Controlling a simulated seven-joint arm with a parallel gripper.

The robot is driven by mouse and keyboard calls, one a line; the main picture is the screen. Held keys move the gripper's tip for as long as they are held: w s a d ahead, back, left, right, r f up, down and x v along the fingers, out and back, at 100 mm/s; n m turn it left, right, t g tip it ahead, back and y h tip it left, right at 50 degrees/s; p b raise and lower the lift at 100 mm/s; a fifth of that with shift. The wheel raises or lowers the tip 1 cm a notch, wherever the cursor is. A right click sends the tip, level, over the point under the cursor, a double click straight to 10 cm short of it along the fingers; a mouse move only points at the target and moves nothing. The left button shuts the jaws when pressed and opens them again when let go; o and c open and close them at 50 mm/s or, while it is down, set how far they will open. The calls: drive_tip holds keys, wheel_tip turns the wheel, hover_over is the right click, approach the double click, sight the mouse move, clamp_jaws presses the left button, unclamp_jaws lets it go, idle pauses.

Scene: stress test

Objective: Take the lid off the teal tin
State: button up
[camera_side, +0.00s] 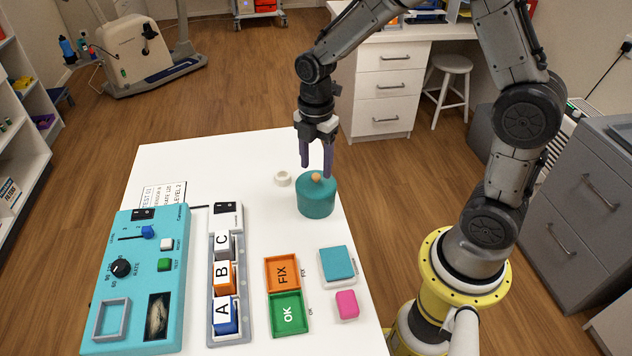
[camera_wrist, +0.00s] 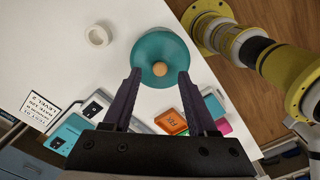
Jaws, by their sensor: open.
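The teal tin (camera_side: 317,200) stands upright on the white table near its right edge. Its lid (camera_side: 306,184) is on it, with a round tan knob (camera_side: 316,177) on top. In the wrist view the lid (camera_wrist: 150,48) and its knob (camera_wrist: 160,69) show between and just beyond the fingertips. My gripper (camera_side: 316,172) is open, with its purple fingers pointing down over the lid, one on either side of the knob. In the wrist view my gripper (camera_wrist: 160,75) has nothing between its fingers that it grips. I cannot tell whether the fingertips touch the lid.
A white ring (camera_side: 282,178) lies left of the tin. In front are orange and green trays (camera_side: 283,272), a teal block (camera_side: 338,263) and a pink block (camera_side: 347,304). A lettered block rack (camera_side: 226,275) and a teal control panel (camera_side: 140,280) stand left. The table's back is clear.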

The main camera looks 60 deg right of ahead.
sight(316, 180)
drive_tip(key=shift+f, duration=1.25)
clamp_jaws()
